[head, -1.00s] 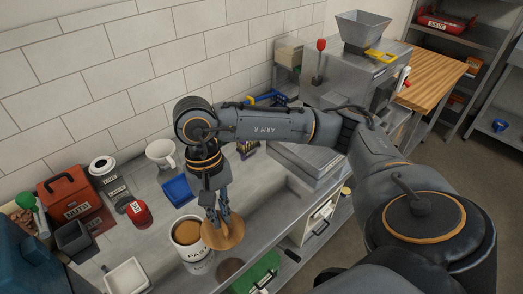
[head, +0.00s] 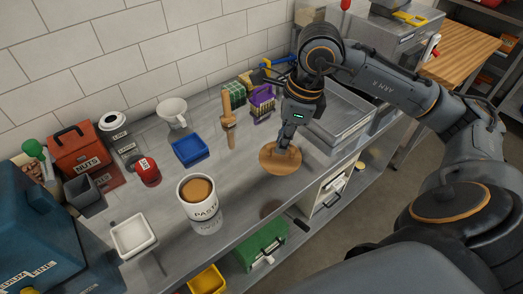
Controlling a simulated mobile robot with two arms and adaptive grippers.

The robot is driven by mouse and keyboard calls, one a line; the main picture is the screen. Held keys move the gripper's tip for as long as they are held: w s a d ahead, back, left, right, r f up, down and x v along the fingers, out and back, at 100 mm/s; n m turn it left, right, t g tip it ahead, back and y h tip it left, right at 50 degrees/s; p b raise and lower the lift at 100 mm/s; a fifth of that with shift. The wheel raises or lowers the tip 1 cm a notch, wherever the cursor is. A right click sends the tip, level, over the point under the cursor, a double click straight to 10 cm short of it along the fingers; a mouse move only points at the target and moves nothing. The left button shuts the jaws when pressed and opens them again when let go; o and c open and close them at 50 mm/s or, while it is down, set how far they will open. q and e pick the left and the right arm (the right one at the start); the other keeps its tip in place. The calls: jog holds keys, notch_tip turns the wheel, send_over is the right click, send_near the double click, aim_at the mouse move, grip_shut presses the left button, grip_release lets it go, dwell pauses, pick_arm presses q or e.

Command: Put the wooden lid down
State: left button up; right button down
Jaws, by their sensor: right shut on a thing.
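The wooden lid (head: 281,161) is a round light-brown disc in the head view, over the steel counter right of the white paste tub. My right gripper (head: 288,149) is shut on the lid from above, at its top middle. The lid looks nearly level; a dark round patch shows on the steel below it, and I cannot tell whether it touches the counter. The white tub (head: 203,212) stands uncovered, with brown paste in it. My left gripper is not in view.
A wooden rolling pin or similar tool (head: 228,121) stands left of the lid, with a blue tray (head: 190,150) further left. A white square dish (head: 134,235) sits front left. A steel tray (head: 335,120) lies to the right. Bare counter (head: 245,190) surrounds the lid.

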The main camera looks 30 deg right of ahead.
jog(key=w+d+f+p, duration=0.1)
jog(key=w+f, duration=0.2)
jog(key=w, duration=0.1)
jog(key=w+d+f+p, duration=0.1)
jog(key=w+f+p, duration=0.1)
jog(key=w+f, duration=0.1)
jog(key=w+d+f+p, duration=0.1)
jog(key=w+f+p, duration=0.1)
jog(key=w+f, duration=0.2)
jog(key=shift+w+d, duration=0.2)
jog(key=shift+w, duration=0.75)
jog(key=shift+p+x, duration=0.85)
jog(key=shift+x, duration=0.25)
jog(key=shift+s+d+f, duration=0.1)
jog(key=shift+d+f, duration=0.1)
jog(key=shift+f, duration=0.1)
